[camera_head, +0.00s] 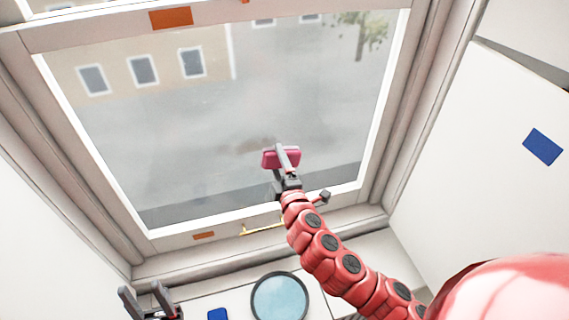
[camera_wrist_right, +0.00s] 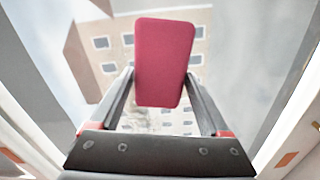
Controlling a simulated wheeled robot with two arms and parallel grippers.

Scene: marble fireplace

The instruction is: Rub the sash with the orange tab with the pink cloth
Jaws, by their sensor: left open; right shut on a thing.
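The window sash (camera_head: 140,222) has a pale frame around a large glass pane. A small orange tab (camera_head: 203,235) is on its bottom rail, and a larger orange tab (camera_head: 171,18) is on the rail above the pane. A faint brownish smear (camera_head: 258,146) shows on the glass. My right gripper (camera_head: 286,160) is shut on the pink cloth (camera_head: 270,160), a flat pad, in front of the lower pane near the smear. The cloth (camera_wrist_right: 164,60) also fills the middle of the right wrist view; whether it touches the glass is unclear. My left gripper (camera_head: 147,296) is open and empty at the bottom left.
A brass stay (camera_head: 262,228) lies along the bottom rail. A round dark-rimmed pale-blue disc (camera_head: 279,298) and a blue piece (camera_head: 217,314) are at the bottom. A white panel (camera_head: 480,150) on the right carries a blue tab (camera_head: 543,146). The left of the pane is clear.

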